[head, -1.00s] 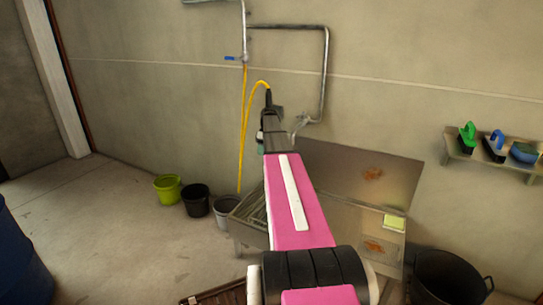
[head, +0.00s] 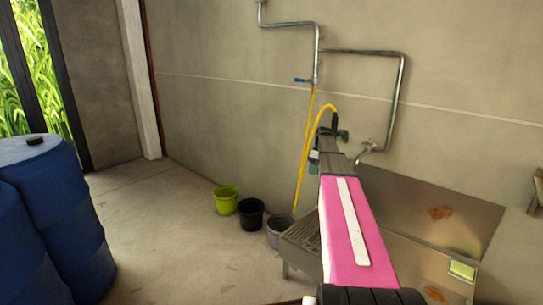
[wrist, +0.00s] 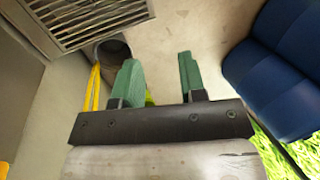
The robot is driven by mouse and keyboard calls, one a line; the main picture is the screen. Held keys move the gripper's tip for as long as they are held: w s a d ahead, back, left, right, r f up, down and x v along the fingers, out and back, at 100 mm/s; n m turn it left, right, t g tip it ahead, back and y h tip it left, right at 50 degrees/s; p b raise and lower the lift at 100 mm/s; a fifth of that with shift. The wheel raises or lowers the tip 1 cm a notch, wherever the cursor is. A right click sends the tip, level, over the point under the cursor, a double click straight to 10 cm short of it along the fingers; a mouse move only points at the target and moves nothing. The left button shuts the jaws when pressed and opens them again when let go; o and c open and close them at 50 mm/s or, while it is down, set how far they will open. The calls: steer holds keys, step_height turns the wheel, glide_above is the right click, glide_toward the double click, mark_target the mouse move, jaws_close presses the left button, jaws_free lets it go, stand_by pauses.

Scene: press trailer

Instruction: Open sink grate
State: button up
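The sink grate is a slatted metal grate (head: 303,236) at the left end of the metal sink, partly hidden by my arm in the head view. In the wrist view the grate (wrist: 88,18) is at the upper left, its slats lying flat in a frame. In the head view my gripper (head: 314,160) is mostly hidden behind my pink arm.
Green (head: 226,199), black (head: 250,213) and grey (head: 277,232) buckets stand left of the metal sink (head: 435,278). A yellow hose (head: 302,165) hangs from the wall pipe. Blue drums (head: 50,220) stand at the left. Open concrete floor (head: 165,225) lies between drums and buckets.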

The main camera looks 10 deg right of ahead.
steer(key=s+a+f+m+t+h, duration=0.1)
steer(key=s+a+f+m, duration=0.2)
steer(key=s+a+f, duration=0.5)
steer(key=s+a+f+m+t+h, duration=0.15)
steer(key=s+a+f, duration=0.25)
steer(key=s+a, duration=0.5)
steer(key=s+a+f+m+h, duration=0.1)
steer(key=s+a+f+m, duration=0.35)
steer(key=s, duration=0.65)
steer(key=w+d+f+n+g+y, duration=0.1)
steer(key=w+d+f+n, duration=0.35)
steer(key=w+d, duration=0.55)
steer(key=w+d+f+n+g+y, duration=0.1)
steer(key=w+d+f+n, duration=0.3)
steer(key=w+d, duration=0.6)
steer(key=shift+n+t, duration=0.25)
steer(key=f, duration=0.3)
steer(key=s+f, duration=0.1)
steer(key=f, duration=0.2)
steer(key=a+f, duration=0.1)
steer(key=f, duration=0.3)
steer(key=shift+s+a, duration=0.1)
steer(key=shift+s, duration=0.2)
steer(key=shift+r, duration=0.1)
jaws_close()
